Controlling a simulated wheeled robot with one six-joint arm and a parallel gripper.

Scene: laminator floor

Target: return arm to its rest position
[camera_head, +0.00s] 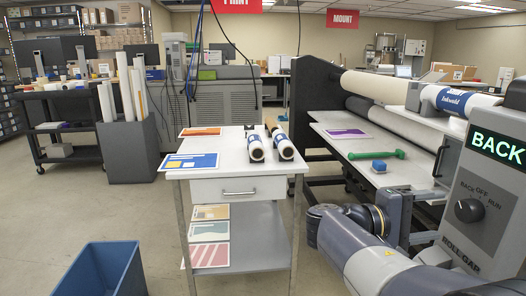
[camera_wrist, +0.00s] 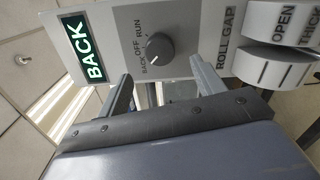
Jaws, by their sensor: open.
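My gripper (camera_head: 428,215) is at the right in the head view, beside the grey control panel (camera_head: 484,200). Its jaws are open with nothing between them. In the wrist view the two fingers of my gripper (camera_wrist: 163,86) point towards the panel, apart from each other. The black selector knob (camera_wrist: 159,47) lies beyond the fingertips, and it also shows in the head view (camera_head: 469,210). I see a gap between knob and fingers. The lit display (camera_head: 497,147) reads BACK. My forearm covers the lower right of the head view.
The laminator bed (camera_head: 340,131) holds a green-handled tool (camera_head: 377,154) and a blue block (camera_head: 379,166) close behind my arm. A white cart (camera_head: 213,165) with prints and rolls stands at the centre. A blue bin (camera_head: 105,272) is lower left. Floor between them is clear.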

